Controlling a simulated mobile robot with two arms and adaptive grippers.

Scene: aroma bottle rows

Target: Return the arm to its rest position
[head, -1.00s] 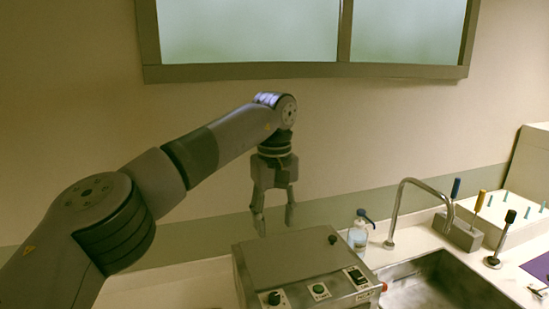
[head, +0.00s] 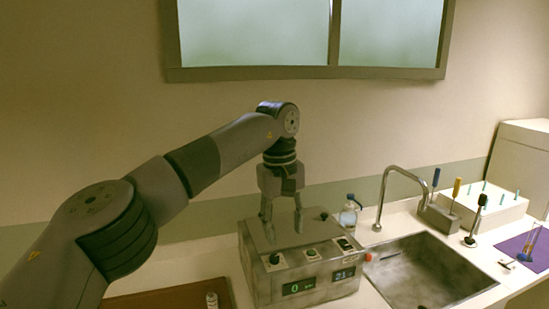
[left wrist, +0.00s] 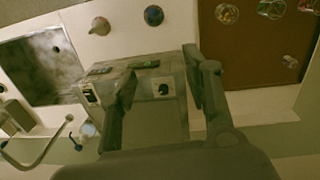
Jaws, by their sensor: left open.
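My left arm comes in from the left in the head view, and its gripper (head: 283,215) points down over the grey control box (head: 262,235). The two fingers are apart with nothing between them. In the left wrist view the open fingers (left wrist: 160,95) stand out over the same box (left wrist: 175,125). I cannot tell whether the fingertips touch the box top. My right gripper is in neither view.
A sink (head: 425,270) with a curved faucet (head: 385,190) lies right of the box. A bottle (head: 348,217), a tool holder (head: 438,218) and a white peg block (head: 490,203) stand behind. A brown tray (head: 165,300) holds a small bottle (head: 212,300). A window (head: 255,40) is above.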

